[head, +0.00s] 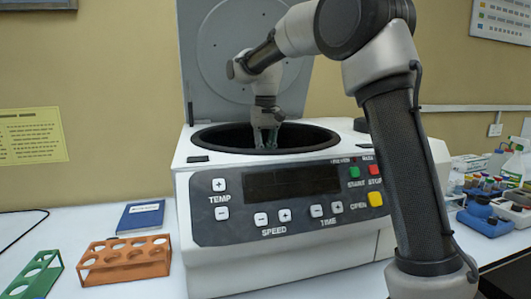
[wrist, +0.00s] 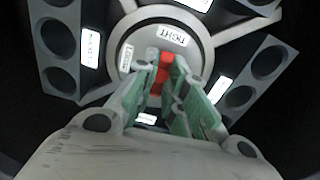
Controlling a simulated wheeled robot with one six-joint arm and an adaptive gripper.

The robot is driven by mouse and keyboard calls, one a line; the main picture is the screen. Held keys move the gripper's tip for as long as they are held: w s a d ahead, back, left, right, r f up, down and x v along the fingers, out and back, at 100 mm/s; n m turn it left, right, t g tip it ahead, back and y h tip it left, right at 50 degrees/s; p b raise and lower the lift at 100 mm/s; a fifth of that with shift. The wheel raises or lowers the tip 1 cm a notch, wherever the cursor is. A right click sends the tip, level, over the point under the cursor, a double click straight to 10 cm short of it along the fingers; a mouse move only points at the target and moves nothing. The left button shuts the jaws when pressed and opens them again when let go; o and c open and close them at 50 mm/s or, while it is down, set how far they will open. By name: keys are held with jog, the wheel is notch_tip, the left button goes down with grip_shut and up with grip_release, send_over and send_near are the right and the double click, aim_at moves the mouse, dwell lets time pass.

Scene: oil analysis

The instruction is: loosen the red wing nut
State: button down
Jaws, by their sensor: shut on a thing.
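The red wing nut (wrist: 163,71) sits at the centre of the rotor hub (wrist: 139,28) in the wrist view, partly hidden by my fingers. The hub carries labels, one reading TIGHT (wrist: 168,35) and one beside it reading LOOSE (wrist: 127,58). My gripper (wrist: 164,82) has its green fingers on both sides of the wing nut and is shut on it. In the head view my gripper (head: 267,143) reaches straight down into the open centrifuge (head: 276,258). The wing nut is hidden there by the bowl rim.
The rotor has dark tube holders (wrist: 57,45) around the hub, inside the bowl wall. The raised lid (head: 215,60) stands behind my arm. An orange rack (head: 125,263), a green rack (head: 38,272) and a blue book (head: 141,216) lie left of the centrifuge.

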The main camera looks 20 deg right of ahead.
jog(key=n, duration=0.4)
jog(key=shift+n, duration=0.3)
jog(key=n, duration=0.9)
jog(key=shift+n, duration=1.8)
jog(key=c, duration=1.5)
grip_release()
jog(key=shift+o, duration=0.2)
notch_tip(320, 180, up, 12)
